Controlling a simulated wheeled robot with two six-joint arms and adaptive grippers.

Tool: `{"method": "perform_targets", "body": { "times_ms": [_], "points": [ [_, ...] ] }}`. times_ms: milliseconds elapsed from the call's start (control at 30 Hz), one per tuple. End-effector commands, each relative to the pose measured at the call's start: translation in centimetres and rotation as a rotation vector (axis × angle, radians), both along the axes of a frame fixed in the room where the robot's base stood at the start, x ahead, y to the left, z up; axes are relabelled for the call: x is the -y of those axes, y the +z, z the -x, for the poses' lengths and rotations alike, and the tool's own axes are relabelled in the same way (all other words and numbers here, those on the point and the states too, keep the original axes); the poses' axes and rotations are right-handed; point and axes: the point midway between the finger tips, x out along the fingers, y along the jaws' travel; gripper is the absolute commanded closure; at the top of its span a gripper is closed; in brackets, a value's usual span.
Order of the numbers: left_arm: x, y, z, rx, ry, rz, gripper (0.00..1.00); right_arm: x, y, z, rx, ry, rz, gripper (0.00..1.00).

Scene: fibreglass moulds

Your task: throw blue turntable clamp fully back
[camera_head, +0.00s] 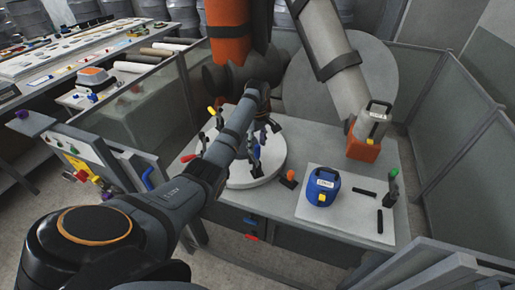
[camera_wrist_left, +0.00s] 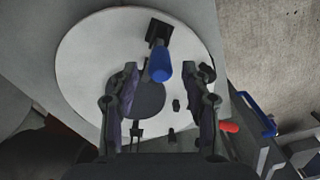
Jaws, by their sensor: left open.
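The white round turntable (camera_head: 240,181) sits on the grey bench, with several small dark clamps around its top. In the left wrist view the blue turntable clamp shows a thick blue handle (camera_wrist_left: 160,66) rising from a black base (camera_wrist_left: 157,32), on the turntable disc (camera_wrist_left: 85,60). My left gripper (camera_wrist_left: 165,95) is open, with its two dark fingers either side of and short of the blue handle; nothing is between them. In the head view the left gripper (camera_head: 256,148) points down over the turntable, and its fingers partly blend with the clamps. My right gripper is not seen.
A blue container (camera_head: 322,187) stands on a white board (camera_head: 345,215) to the right, beside black bars. A grey canister with an orange base (camera_head: 362,146) stands behind. A large orange and grey arm hangs above the bench. Mesh panels (camera_head: 470,160) edge the right side.

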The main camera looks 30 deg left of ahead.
Motion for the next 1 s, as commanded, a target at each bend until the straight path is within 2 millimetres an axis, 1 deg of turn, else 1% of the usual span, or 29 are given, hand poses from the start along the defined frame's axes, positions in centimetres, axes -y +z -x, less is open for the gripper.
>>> {"method": "perform_targets", "body": {
  "times_ms": [33, 100, 200, 267, 367, 500, 633, 833, 867, 1000],
  "points": [
    [0.0, -0.6, 0.1, -0.004, 0.0, 0.0, 0.52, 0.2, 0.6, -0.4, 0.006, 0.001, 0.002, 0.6],
    [0.0, -1.6, 0.1, -0.003, 0.001, 0.001, 0.52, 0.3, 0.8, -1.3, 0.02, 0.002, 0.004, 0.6],
    [0.0, -2.4, 0.1, -0.001, 0.0, 0.0, 0.52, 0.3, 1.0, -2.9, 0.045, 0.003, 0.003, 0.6],
    [0.0, -2.7, 0.1, 0.0, 0.0, 0.0, 0.52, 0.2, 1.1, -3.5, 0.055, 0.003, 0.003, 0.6],
    [0.0, -2.9, 0.1, 0.001, 0.0, -0.001, 0.52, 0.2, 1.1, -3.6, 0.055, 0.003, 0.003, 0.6],
    [0.0, -2.9, 0.1, 0.0, 0.0, 0.0, 0.52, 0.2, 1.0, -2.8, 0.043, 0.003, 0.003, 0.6],
    [0.0, -2.9, 0.1, 0.0, 0.0, 0.0, 0.7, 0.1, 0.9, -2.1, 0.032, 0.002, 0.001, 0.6],
    [0.0, -2.8, 0.1, 0.0, 0.0, 0.0, 0.97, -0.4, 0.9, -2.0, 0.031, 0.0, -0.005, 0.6],
    [0.0, -2.8, 0.1, 0.0, 0.0, 0.0, 1.0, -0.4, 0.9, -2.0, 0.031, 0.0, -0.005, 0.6],
    [0.0, -2.8, 0.1, 0.0, 0.0, 0.0, 1.0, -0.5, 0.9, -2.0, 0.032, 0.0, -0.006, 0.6]
  ]
}}
